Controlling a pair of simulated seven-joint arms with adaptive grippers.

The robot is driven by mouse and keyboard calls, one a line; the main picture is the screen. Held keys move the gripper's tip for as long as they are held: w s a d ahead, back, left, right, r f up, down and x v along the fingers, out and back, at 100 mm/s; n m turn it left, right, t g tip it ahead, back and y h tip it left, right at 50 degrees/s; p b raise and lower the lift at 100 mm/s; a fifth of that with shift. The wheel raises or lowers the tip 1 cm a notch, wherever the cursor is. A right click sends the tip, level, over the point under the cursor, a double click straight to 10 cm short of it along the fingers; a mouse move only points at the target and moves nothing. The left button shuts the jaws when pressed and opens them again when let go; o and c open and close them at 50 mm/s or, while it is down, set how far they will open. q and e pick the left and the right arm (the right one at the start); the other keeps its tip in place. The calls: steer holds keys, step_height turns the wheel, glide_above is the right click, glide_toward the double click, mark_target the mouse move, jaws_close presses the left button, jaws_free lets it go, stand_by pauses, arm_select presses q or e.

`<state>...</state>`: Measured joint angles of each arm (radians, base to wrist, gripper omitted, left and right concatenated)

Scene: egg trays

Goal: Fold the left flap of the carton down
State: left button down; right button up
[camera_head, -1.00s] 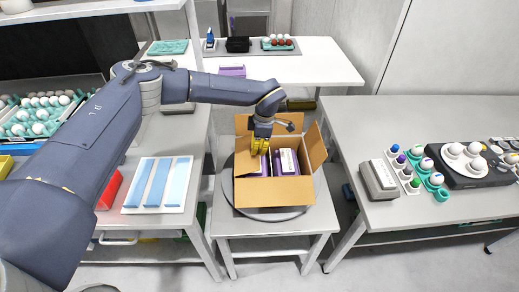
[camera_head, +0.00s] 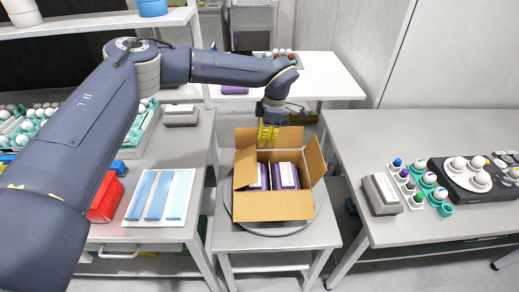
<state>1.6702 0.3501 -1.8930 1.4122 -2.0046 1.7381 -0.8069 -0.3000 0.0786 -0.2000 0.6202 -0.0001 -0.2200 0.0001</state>
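The open brown carton (camera_head: 272,207) stands on a round grey turntable (camera_head: 237,218) on the centre table. Its left flap (camera_head: 245,167) stands raised along the left side. The right flap (camera_head: 315,160) is raised and leans outward, and a back flap (camera_head: 290,137) is also up. Two purple boxes with white tops (camera_head: 285,175) are inside. My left gripper (camera_head: 268,140) points down at the carton's far edge, with its yellow fingers in front of the back flap. Whether they touch the cardboard or are parted is unclear. My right gripper is out of view.
Left table: a white tray with blue strips (camera_head: 135,211), a red bin (camera_head: 106,198) and egg trays. Right table (camera_head: 390,231): a grey block stack (camera_head: 382,194), coloured eggs in holders and a dark egg plate (camera_head: 460,188). A white table (camera_head: 330,75) stands behind.

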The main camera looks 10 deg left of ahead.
arm_select(q)
steer(key=c, duration=2.1)
jaws_free()
steer(key=shift+d+r, duration=0.35)
steer(key=shift+r, duration=0.35)
jaws_close()
steer(key=n+g+h, duration=0.1)
glide_above(252, 163)
steer(key=f, duration=0.4)
steer(key=shift+s+d+f, duration=0.15)
steer(key=shift+s+d, duration=0.2)
steer(key=shift+s, duration=0.05)
steer(key=a+h, duration=0.1)
steer(key=s+a+h, duration=0.1)
steer(key=a, duration=0.1)
steer(key=s+a+f+h, duration=0.1)
steer(key=a, duration=0.1)
steer(key=shift+n, duration=0.3)
step_height(252, 163, up, 7)
steer(key=w+a+m+t+h, duration=0.1)
steer(key=a+m+t+h, duration=0.1)
steer(key=a+t+h, duration=0.1)
steer(key=x, duration=1.4)
steer(key=shift+s+d, duration=0.15)
steer(key=shift+d, duration=0.05)
steer(key=shift+d+f+y, duration=0.15)
steer(key=shift+y, duration=0.25)
